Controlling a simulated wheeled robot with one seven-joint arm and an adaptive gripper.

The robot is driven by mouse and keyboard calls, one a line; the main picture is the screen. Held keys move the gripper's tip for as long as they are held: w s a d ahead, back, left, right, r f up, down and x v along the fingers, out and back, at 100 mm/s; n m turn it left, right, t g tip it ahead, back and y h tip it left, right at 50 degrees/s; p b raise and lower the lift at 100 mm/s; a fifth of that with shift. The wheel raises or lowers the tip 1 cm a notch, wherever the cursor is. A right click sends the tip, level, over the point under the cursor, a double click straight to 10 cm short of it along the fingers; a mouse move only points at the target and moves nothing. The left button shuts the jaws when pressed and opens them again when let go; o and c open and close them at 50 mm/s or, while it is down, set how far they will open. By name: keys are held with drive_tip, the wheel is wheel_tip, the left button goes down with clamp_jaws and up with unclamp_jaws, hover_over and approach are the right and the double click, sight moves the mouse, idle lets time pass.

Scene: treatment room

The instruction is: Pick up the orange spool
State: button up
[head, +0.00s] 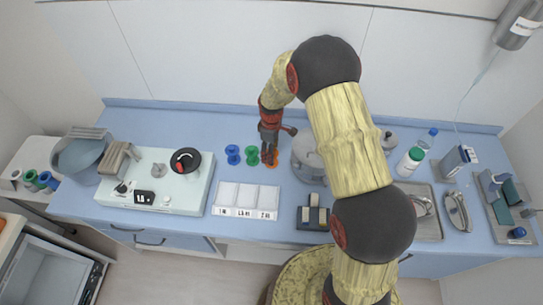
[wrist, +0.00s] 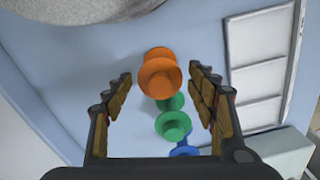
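The orange spool (wrist: 160,75) stands on the blue counter, between and a little beyond my gripper's (wrist: 160,88) open fingers in the wrist view. The fingers are apart, with clear space on both sides of the spool. In the wrist view the green spool (wrist: 173,126) and blue spool (wrist: 184,150) line up below the orange one.
A white tray with three labelled compartments (head: 247,211) lies in front of the spools. A metal pot (head: 306,170) stands close to the right of my gripper. A white device with a black knob (head: 165,200) is at left. Bottles and metal trays fill the right side.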

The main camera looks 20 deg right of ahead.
drive_tip(key=c, duration=0.9)
